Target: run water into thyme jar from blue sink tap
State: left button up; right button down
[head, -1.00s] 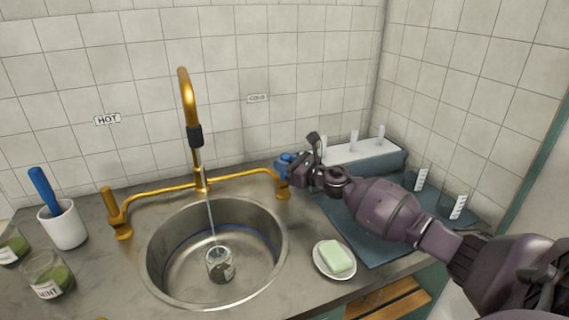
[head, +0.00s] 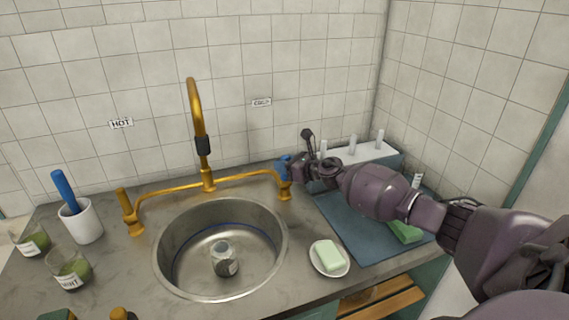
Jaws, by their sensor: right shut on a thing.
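The thyme jar (head: 226,267), a small glass jar with a dark label, stands in the round steel sink (head: 182,258). Its label is too small to read. The brass tap's spout (head: 196,105) arches above the sink, and no water stream shows from it now. The blue tap handle (head: 283,164) is at the right end of the brass pipe, below the COLD sign (head: 261,102). My right gripper (head: 291,168) is shut on this blue handle and partly hides it. My left gripper is not in view.
A soap dish (head: 318,262) with pale green soap is right of the sink. A blue mat (head: 350,235) lies under my right arm, with a white-topped rack (head: 370,155) behind. A white mortar (head: 82,222) and a mint jar (head: 70,270) stand at left.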

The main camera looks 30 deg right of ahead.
jog(key=c, duration=1.2)
grip_release()
jog(key=shift+o, duration=1.2)
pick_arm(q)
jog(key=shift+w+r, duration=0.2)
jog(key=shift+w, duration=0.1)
pick_arm(e)
jog(key=shift+o, duration=0.3)
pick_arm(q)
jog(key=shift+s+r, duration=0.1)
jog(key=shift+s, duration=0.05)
pick_arm(e)
jog(key=v, duration=1)
jog(key=shift+s+d, duration=0.15)
jog(key=shift+s, duration=0.2)
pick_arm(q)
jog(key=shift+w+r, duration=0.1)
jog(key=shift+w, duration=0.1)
pick_arm(e)
jog(key=shift+r, duration=0.1)
